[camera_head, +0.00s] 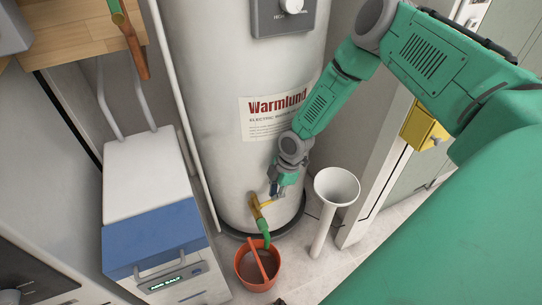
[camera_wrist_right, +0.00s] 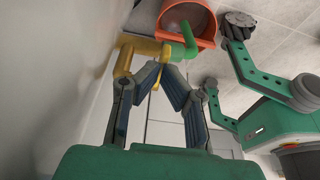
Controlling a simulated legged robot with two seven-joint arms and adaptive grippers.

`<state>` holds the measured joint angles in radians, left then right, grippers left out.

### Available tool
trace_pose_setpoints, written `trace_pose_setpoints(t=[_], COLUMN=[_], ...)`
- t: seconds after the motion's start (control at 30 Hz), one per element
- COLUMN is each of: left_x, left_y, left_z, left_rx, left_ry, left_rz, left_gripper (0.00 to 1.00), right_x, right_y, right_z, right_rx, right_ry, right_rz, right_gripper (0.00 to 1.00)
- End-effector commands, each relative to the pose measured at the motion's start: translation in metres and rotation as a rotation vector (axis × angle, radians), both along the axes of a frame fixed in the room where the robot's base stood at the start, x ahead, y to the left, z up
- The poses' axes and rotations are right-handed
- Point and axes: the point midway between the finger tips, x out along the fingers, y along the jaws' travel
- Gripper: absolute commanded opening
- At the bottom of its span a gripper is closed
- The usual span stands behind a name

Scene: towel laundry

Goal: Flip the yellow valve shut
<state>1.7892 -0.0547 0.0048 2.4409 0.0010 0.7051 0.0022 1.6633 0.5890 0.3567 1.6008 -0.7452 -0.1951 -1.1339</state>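The yellow valve (camera_head: 256,204) sits low on the front of the white water heater (camera_head: 225,110), with a green hose (camera_head: 266,240) hanging from its outlet. In the wrist view, the yellow valve body (camera_wrist_right: 124,62) is just beyond my left-hand fingertip, and its thin yellow lever (camera_wrist_right: 156,78) lies between the fingertips. My right gripper (camera_wrist_right: 159,72) has its dark fingers drawn close together around this lever. It also shows small in the head view (camera_head: 275,188), just above the valve. The exact contact at the tips is hard to see. My left gripper is not in view.
An orange bucket (camera_head: 243,262) stands on the floor under the hose. A white funnel-topped pipe (camera_head: 322,225) rises right of the heater. A white and blue cabinet (camera_head: 150,235) stands at the left. A wooden shelf (camera_head: 70,32) is at the upper left.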

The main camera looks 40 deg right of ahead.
Motion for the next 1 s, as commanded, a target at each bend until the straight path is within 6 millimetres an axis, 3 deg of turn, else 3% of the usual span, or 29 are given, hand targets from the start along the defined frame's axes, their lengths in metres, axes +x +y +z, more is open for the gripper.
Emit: trace_pose_setpoints(t=[0.4,1.0], left_x=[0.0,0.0], left_y=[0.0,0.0], left_z=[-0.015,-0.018], left_rx=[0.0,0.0], left_ry=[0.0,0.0], left_rz=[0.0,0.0], left_gripper=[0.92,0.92], right_x=[0.0,0.0], right_y=[-0.01,-0.012], right_z=[-0.015,-0.019], right_rx=[-0.001,-0.003], right_ry=[-0.003,-0.006], right_rz=[-0.002,-0.004], right_gripper=[0.0,0.0])
